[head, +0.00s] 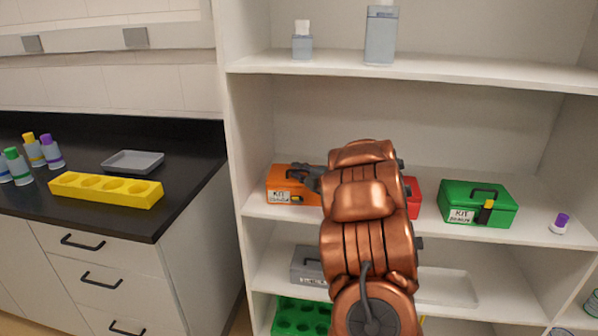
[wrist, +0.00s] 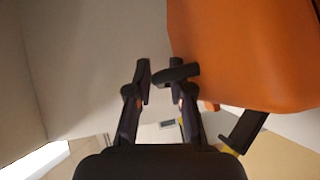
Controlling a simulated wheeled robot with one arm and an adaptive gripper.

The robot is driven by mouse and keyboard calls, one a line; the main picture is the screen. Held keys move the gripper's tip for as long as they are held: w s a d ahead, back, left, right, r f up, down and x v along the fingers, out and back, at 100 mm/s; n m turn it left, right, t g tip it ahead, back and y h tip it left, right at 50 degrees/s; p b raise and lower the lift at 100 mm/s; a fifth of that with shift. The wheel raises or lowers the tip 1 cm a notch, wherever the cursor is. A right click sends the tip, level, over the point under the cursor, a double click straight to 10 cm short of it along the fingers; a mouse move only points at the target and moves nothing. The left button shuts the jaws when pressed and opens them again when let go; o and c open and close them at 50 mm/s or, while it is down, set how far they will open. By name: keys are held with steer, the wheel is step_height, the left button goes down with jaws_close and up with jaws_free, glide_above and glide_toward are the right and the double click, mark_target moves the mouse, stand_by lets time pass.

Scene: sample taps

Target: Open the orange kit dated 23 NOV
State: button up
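An orange kit (head: 283,187) with a white label sits at the left of the middle shelf. The label's date is too small to read, and my arm hides the kit's right part. My gripper (head: 308,178) is at the upper right of this kit. In the wrist view the orange kit (wrist: 245,50) fills the upper right, beside my fingertips (wrist: 161,77). The fingers are a little apart. A short dark bar shows at the tips; I cannot tell whether it is part of the kit or between the fingers. I see no open lid.
A red kit (head: 413,196) is partly behind my arm. A green kit (head: 478,204) and a purple-capped bottle (head: 560,223) stand to the right. A grey box (head: 307,266) is below. The upper shelf (head: 450,75) is above; the left shelf wall (head: 245,150) is close.

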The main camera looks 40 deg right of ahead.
jaws_close()
stand_by(0.4)
steer(key=shift+r+p, duration=0.2)
steer(key=shift+p, duration=0.15)
